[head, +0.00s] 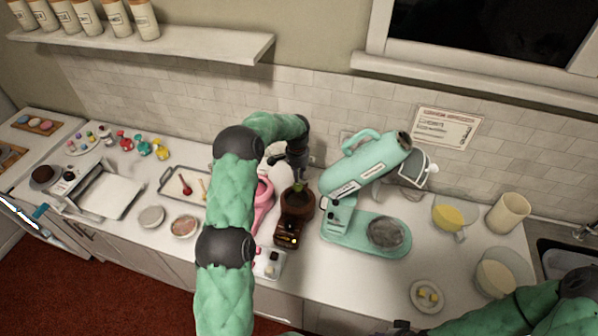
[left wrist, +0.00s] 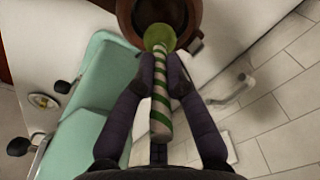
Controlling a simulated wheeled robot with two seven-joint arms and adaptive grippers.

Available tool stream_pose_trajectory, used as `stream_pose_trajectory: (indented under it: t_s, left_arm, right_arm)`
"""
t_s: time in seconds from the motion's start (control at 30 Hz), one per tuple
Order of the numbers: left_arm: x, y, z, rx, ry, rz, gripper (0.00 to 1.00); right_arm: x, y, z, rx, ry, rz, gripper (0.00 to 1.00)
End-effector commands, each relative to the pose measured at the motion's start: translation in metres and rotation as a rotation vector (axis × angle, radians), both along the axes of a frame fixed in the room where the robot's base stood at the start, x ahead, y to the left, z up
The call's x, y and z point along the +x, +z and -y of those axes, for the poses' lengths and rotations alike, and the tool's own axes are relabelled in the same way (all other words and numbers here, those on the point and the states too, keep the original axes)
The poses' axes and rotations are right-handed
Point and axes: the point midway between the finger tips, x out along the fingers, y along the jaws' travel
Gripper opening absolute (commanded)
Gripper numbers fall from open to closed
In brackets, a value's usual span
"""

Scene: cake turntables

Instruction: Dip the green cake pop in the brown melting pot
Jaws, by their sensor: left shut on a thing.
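The brown melting pot (head: 290,229) stands on the counter left of the mint mixer, its round bowl open at the top. My left gripper (head: 296,177) is above the bowl, pointing down. It is shut on the green-and-white striped stick of the green cake pop (head: 297,188). In the left wrist view, the green ball (left wrist: 158,36) lies beyond the fingertips (left wrist: 160,75), overlapping the brown pot's opening (left wrist: 194,12). I cannot tell whether the ball touches the contents. My right arm enters at the lower right; a dark end part (head: 401,327) shows at the bottom edge, its fingers unclear.
The mint stand mixer (head: 352,232) is close on the right of the pot. A pink pot (head: 263,196) is close on its left, partly behind my left arm. A tray (head: 170,178) with cake pops lies farther left. Bowls and a jug (head: 508,213) stand on the right.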

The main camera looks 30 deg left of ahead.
Motion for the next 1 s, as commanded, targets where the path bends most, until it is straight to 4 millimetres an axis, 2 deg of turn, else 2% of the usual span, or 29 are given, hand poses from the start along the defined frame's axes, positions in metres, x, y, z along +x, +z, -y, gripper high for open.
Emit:
stream_pose_trajectory:
  t_s: [0.47,1.0]
  left_arm:
    - [0.0,-0.044,0.0,0.0,0.0,-0.001,0.0]
    - [0.0,-0.096,0.0,0.001,0.0,0.0,0.0]
  right_arm:
    - [0.001,-0.016,0.0,0.0,0.0,0.001,0.4]
    - [0.001,-0.059,0.0,0.0,0.0,0.001,0.4]
